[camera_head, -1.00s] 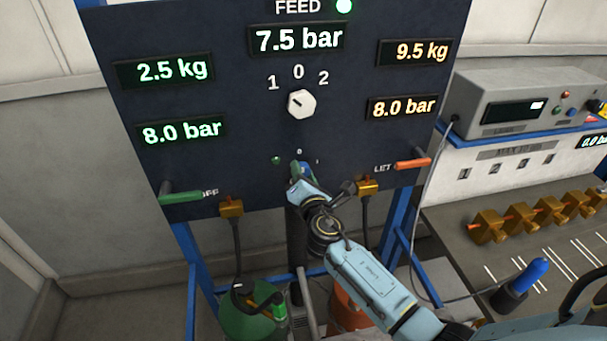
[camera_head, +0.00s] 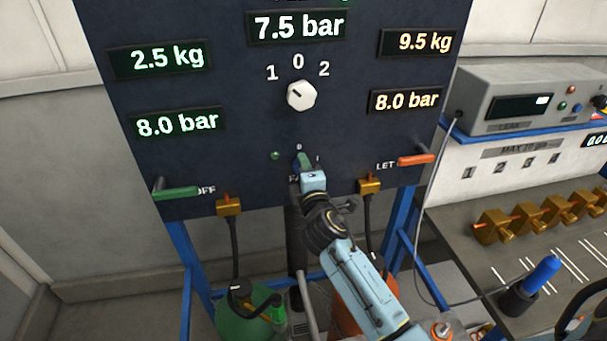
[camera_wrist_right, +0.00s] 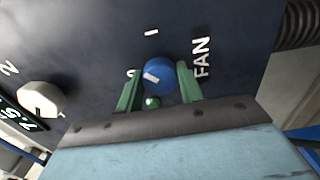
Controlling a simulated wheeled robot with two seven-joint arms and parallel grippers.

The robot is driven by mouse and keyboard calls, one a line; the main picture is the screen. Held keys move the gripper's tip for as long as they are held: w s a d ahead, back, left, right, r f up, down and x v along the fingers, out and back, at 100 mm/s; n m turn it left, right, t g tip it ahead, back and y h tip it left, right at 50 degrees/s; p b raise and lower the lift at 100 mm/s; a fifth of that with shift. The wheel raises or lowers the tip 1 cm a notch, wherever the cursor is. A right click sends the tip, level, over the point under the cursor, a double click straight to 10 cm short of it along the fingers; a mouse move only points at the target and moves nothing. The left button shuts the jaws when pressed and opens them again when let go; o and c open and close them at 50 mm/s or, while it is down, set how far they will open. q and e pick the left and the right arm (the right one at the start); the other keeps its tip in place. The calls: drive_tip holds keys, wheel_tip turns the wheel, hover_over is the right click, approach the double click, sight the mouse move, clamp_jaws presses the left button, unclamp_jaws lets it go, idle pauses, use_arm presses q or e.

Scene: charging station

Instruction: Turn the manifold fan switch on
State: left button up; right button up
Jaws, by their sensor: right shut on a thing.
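The fan switch is a round blue knob (camera_wrist_right: 158,76) with a white pointer mark, beside the word FAN on the dark panel (camera_head: 230,80). In the right wrist view the two green fingers of my right gripper (camera_wrist_right: 160,88) are shut on the knob, one on each side. The knob's white mark slants between the printed marks around it. In the head view my right gripper (camera_head: 304,162) is at the lower middle of the panel and hides most of the knob. A small green light (camera_head: 275,155) is left of it. My left gripper is not in view.
A white selector knob (camera_head: 301,96) sits above, marked 1, 0, 2. A green lever (camera_head: 180,193) and a red-orange lever (camera_head: 415,160) stick out at the panel's lower sides. Brass valves (camera_head: 370,185) with hoses hang below. A bench with brass blocks (camera_head: 493,226) is at the right.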

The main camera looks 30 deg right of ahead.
drive_tip(key=m+b, duration=0.1)
drive_tip(key=m, duration=0.7)
drive_tip(key=shift+m, duration=0.4)
drive_tip(key=shift+f+m, duration=0.1)
drive_tip(key=shift+m, duration=0.2)
drive_tip(key=o, duration=1)
drive_tip(key=b+v, duration=0.1)
drive_tip(key=v, duration=1.2)
drive_tip(key=shift+s, duration=0.2)
